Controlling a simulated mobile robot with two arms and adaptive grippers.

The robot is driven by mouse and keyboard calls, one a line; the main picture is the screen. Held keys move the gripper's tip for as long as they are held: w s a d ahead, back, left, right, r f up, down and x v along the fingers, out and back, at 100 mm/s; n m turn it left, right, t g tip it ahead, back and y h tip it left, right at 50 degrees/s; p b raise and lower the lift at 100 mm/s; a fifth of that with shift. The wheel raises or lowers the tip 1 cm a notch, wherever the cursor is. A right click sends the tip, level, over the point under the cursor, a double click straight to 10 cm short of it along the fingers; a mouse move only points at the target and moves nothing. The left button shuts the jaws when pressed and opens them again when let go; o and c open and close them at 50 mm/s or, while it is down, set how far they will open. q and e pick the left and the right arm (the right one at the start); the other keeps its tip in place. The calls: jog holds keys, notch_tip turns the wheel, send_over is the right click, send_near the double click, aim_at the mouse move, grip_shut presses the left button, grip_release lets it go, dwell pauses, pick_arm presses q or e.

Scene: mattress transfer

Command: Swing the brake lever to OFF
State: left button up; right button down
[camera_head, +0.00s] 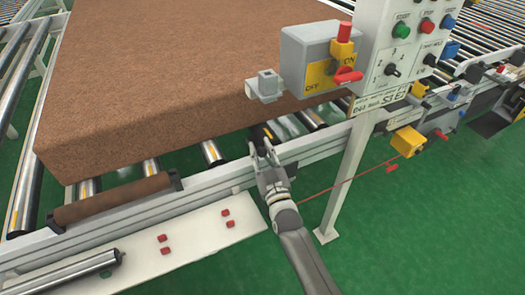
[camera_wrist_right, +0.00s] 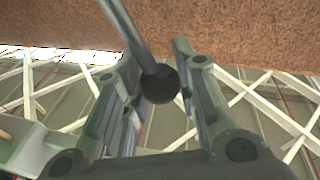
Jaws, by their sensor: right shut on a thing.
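My right gripper (camera_head: 262,140) is at the front rail of the conveyor, below the mattress edge. In the right wrist view, its two fingers (camera_wrist_right: 158,92) stand on either side of a metal lever's black ball knob (camera_wrist_right: 160,84), closed on it. The lever's rod (camera_wrist_right: 131,36) runs up and left out of that view. In the head view the gripper mostly hides the lever. A grey box (camera_head: 306,52) above right has a yellow plate (camera_head: 318,78) marked OFF at left and ON at right, with a red knob (camera_head: 348,76) by ON. My left gripper is not in view.
The brown mattress (camera_head: 190,60) lies on the rollers behind my right gripper. A white control panel (camera_head: 401,40) on a post (camera_head: 350,175) stands to the right. A red cord (camera_head: 345,182) runs behind the post to a yellow box (camera_head: 408,141). The green floor (camera_head: 420,240) is clear at lower right.

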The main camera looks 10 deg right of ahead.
jog(key=c, duration=1.1)
grip_release()
jog(key=shift+s+a+f, duration=0.1)
jog(key=shift+a+f, duration=0.05)
jog(key=shift+a, duration=0.05)
jog(key=v, duration=1.2)
jog(key=shift+d, duration=0.1)
